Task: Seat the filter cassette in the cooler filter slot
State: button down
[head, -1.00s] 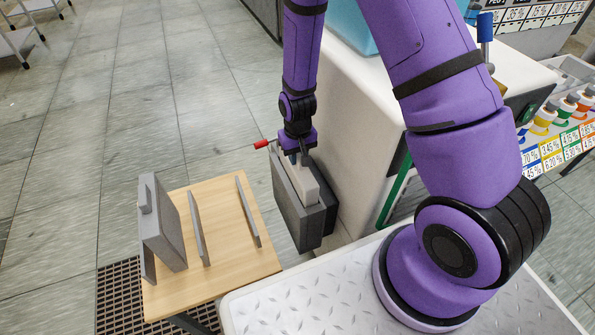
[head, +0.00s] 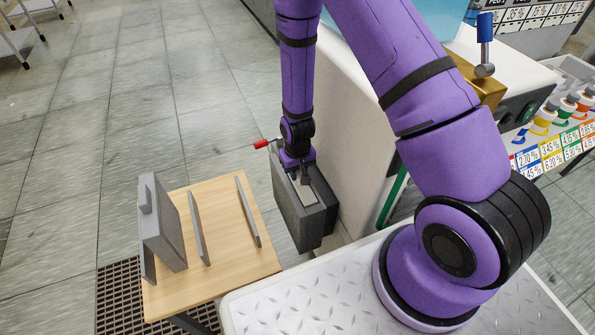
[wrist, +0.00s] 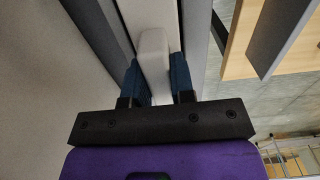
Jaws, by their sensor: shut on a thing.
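The filter cassette is a pale light-grey slab (head: 311,197), sunk deep into a dark grey open-topped housing with only its top showing in the head view. The housing, which looks like the cooler filter slot (head: 300,226), is fixed to the side of a white machine. My gripper (head: 303,180) is right over the housing's mouth, pointing down. In the wrist view its two blue fingers (wrist: 160,82) are shut on the cassette's pale grip (wrist: 153,48), between the slot's grey walls. How deep the cassette's lower edge sits is hidden.
A red-tipped lever (head: 261,145) sticks out by the housing's back corner. The white machine (head: 360,130) is close on the right.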

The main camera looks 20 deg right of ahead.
jog(key=shift+f, duration=0.15)
jog(key=c, duration=1)
grip_release()
jog(key=shift+o, duration=0.2)
jog(key=s+d+r+t, duration=0.1)
jog(key=s+d+r, duration=0.15)
jog(key=r, duration=1.65)
jog(key=s+d+r+t, duration=0.1)
jog(key=s+r+t, duration=0.15)
jog(key=r, duration=1.65)
jog(key=s+d+r+t, duration=0.1)
jog(key=s+r, duration=0.5)
jog(key=s, duration=0.3)
jog(key=s+d+r, duration=0.2)
jog(key=s+r, duration=0.4)
jog(key=s, duration=0.3)
jog(key=shift+d+r+t, duration=0.2)
jog(key=shift+r+t, duration=0.15)
